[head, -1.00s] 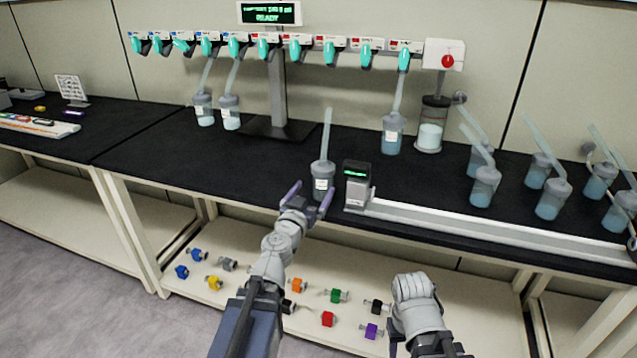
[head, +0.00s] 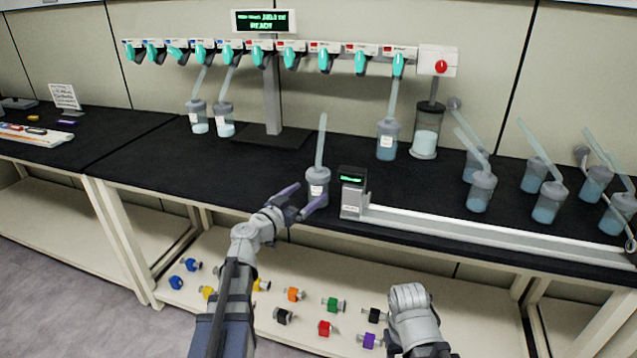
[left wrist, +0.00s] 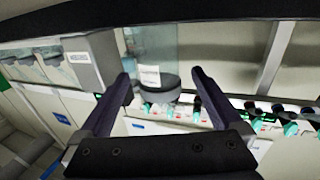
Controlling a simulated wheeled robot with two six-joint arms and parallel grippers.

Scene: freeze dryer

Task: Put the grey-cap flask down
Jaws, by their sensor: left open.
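The grey-cap flask (head: 317,186) stands upright on the black bench, close to its front edge, just left of the small display unit. It has a white label and a clear tube rising from its cap. My left gripper (head: 312,193) is open, with its purple-grey fingers pointing at the flask from the front left. In the left wrist view the flask (left wrist: 157,88) appears between and beyond the two open fingertips (left wrist: 161,75). Part of my right arm shows at the lower right of the head view, but its gripper jaws are not visible.
The display unit (head: 353,194) with a long white rail (head: 450,228) is close on the flask's right. Several other flasks stand at right, and more stand by the manifold stand (head: 272,95). Coloured valves lie on the lower shelf (head: 240,310). Bench behind the flask is clear.

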